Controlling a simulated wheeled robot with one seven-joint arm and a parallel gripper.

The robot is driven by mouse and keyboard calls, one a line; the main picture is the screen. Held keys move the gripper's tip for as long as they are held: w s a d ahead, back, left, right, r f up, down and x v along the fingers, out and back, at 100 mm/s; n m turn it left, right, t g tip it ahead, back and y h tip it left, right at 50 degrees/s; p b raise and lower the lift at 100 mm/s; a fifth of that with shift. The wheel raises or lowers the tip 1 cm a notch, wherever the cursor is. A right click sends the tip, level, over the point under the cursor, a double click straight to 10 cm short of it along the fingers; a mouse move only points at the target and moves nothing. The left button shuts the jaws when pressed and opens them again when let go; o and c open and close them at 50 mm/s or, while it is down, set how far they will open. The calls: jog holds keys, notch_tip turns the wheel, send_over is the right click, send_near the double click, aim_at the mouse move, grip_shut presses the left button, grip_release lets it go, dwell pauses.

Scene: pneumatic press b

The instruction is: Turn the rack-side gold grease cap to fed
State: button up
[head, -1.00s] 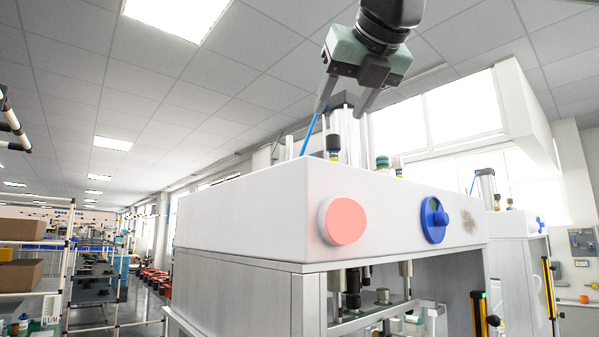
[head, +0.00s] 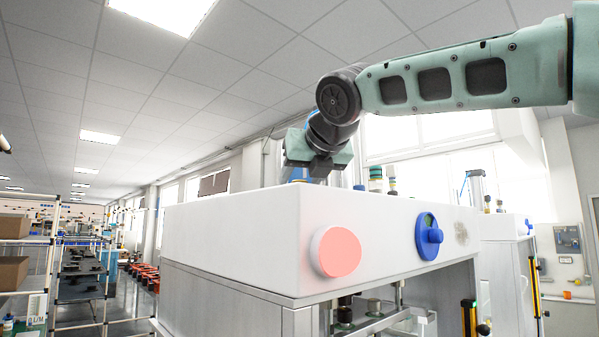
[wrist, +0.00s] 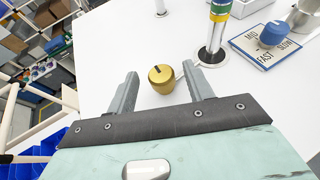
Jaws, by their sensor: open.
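A round gold cap (wrist: 161,79) with a dark mark on its top stands on the white press top (wrist: 105,55) in the wrist view. My gripper (wrist: 159,72) is open, with one finger on each side of this cap and a visible gap to each. I cannot read any fed label by the caps. In the head view my gripper (head: 318,163) is low over the back of the press top; its fingertips and the caps are hidden there.
A banded post (wrist: 216,35) stands close to the right finger. Right of it is a blue knob (wrist: 273,33) on a MID/FAST/SLOW plate. The press front has a red disc (head: 338,251) and a blue knob (head: 430,236). Shelving (head: 25,240) stands left.

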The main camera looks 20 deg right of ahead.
jog(key=shift+x, duration=1.15)
jog(key=c, duration=1)
jog(key=shift+o, duration=0.2)
jog(key=shift+m+h, duration=0.3)
jog(key=shift+h, duration=0.1)
jog(key=shift+m+h, duration=0.9)
jog(key=shift+h, duration=0.1)
jog(key=m+g+h, duration=0.2)
jog(key=m+h, duration=0.2)
jog(key=h, duration=0.1)
jog(key=shift+m, duration=0.3)
jog(key=m+g+h, duration=0.4)
jog(key=m+g, duration=0.1)
jog(key=shift+m, duration=0.4)
